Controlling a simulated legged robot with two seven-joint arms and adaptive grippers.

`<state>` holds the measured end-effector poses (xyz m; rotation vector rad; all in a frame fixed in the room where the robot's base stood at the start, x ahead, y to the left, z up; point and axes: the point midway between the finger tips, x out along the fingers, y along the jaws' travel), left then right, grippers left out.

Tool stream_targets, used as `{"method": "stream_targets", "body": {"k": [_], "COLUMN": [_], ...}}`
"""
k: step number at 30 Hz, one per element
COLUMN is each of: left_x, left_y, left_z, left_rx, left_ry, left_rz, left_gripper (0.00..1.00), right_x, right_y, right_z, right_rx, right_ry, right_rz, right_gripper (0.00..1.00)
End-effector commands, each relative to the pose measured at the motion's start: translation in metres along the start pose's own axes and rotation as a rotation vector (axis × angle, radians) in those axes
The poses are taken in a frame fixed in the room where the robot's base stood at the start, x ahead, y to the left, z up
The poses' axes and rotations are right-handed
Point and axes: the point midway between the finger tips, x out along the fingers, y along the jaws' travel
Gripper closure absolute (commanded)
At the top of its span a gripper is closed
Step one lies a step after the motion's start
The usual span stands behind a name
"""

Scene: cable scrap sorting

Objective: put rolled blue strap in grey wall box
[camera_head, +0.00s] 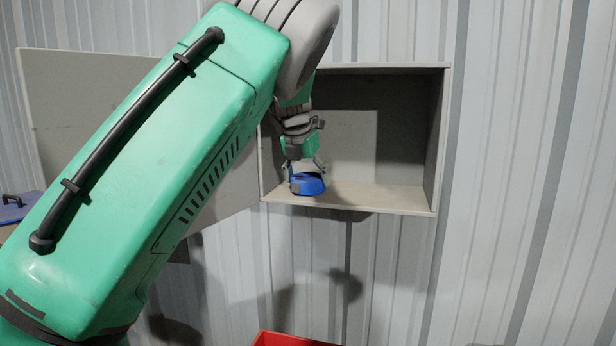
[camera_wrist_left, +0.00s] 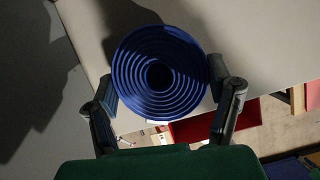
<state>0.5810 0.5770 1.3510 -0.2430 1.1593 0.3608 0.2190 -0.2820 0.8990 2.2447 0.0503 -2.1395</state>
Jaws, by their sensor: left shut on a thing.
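The rolled blue strap (camera_head: 309,184) is a coil with a hollow centre. My left gripper (camera_head: 305,170) is shut on it at the left front part of the grey wall box (camera_head: 436,150), just above the box floor. I cannot tell if the strap touches the floor. In the left wrist view the coil (camera_wrist_left: 150,96) shows its ring face between the two fingers of my left gripper (camera_wrist_left: 162,95). The box is open, with its door swung out to the left. My green left arm hides part of the door. My right gripper is not in view.
The box door (camera_head: 80,95) stands open at the left behind my arm. A red container (camera_head: 285,338) shows at the bottom edge of the head view, below the box. A blue item with a black handle (camera_head: 12,207) lies at the far left. The rest of the box floor is clear.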

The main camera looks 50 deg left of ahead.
Motion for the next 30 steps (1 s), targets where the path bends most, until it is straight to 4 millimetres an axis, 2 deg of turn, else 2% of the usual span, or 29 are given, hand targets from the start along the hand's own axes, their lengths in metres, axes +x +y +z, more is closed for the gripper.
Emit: {"method": "stream_targets", "body": {"k": [8,9,10,20,30], "left_x": [0.004,0.005,0.005,0.001,-0.051], "left_y": [0.001,0.001,0.001,-0.001,0.0], "left_z": [-0.004,-0.004,-0.004,-0.003,-0.003], "left_rx": [0.0,0.0,0.0,0.001,0.002], "left_ry": [-0.001,0.0,0.0,-0.002,-0.003], "left_rz": [0.001,0.0,0.001,0.001,0.0], "left_gripper": [0.67,0.12,0.05,0.05,0.05], "right_x": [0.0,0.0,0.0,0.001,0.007], "right_y": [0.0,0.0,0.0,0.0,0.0], "right_z": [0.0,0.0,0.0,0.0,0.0], "right_rx": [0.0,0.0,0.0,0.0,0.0], "right_ry": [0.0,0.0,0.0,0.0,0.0], "right_rz": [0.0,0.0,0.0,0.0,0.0], "right_gripper": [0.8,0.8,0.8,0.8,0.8]}}
